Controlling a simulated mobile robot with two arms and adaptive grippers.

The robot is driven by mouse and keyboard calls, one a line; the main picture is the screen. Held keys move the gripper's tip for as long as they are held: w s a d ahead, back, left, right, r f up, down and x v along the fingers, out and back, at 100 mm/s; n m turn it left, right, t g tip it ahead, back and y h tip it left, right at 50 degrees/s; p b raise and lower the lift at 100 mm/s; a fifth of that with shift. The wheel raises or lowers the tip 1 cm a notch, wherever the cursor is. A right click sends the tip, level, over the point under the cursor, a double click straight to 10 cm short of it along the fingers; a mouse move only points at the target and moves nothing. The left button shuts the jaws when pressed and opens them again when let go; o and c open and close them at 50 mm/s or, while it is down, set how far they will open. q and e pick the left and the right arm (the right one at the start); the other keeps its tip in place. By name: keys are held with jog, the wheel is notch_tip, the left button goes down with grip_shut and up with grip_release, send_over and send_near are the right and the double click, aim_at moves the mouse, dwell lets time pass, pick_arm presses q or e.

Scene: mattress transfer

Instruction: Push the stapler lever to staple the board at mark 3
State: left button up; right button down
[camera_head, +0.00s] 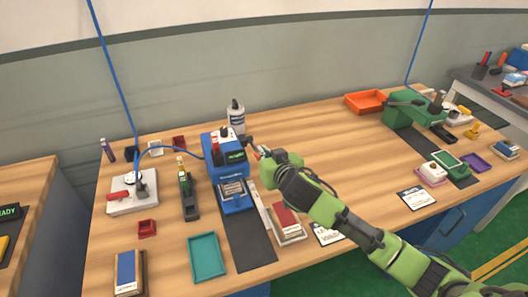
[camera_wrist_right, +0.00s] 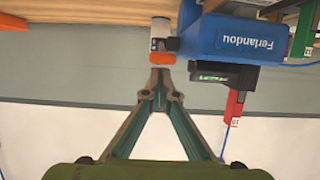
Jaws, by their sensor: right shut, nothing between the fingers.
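The blue stapler (camera_head: 223,160) stands at the middle-left of the bench, and its blue body (camera_wrist_right: 235,40) shows upside down in the right wrist view. A light-coloured board (camera_head: 233,189) appears to lie in its lower front; its marks are too small to read. A grey-and-orange lever end (camera_wrist_right: 163,42) sticks out from the stapler's side. My right gripper (camera_head: 260,153) is at the stapler's right side. In the right wrist view its fingertips (camera_wrist_right: 161,76) are together and empty, close to the lever end; I cannot tell whether they touch. My left gripper is out of view.
A dark mat (camera_head: 248,246) runs forward from the stapler. A bottle (camera_head: 236,117) stands behind. A green machine (camera_head: 405,113) is at the right. The bench between the machines is mostly clear.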

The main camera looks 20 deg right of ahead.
jog(key=shift+f, duration=0.2)
jog(key=shift+f, duration=0.1)
jog(key=f+b, duration=0.1)
jog(key=b, duration=0.1)
jog(key=s+f+t+b, duration=0.1)
jog(key=f+b, duration=0.1)
jog(key=b, duration=0.1)
jog(key=shift+f, duration=0.1)
dwell(1.4)
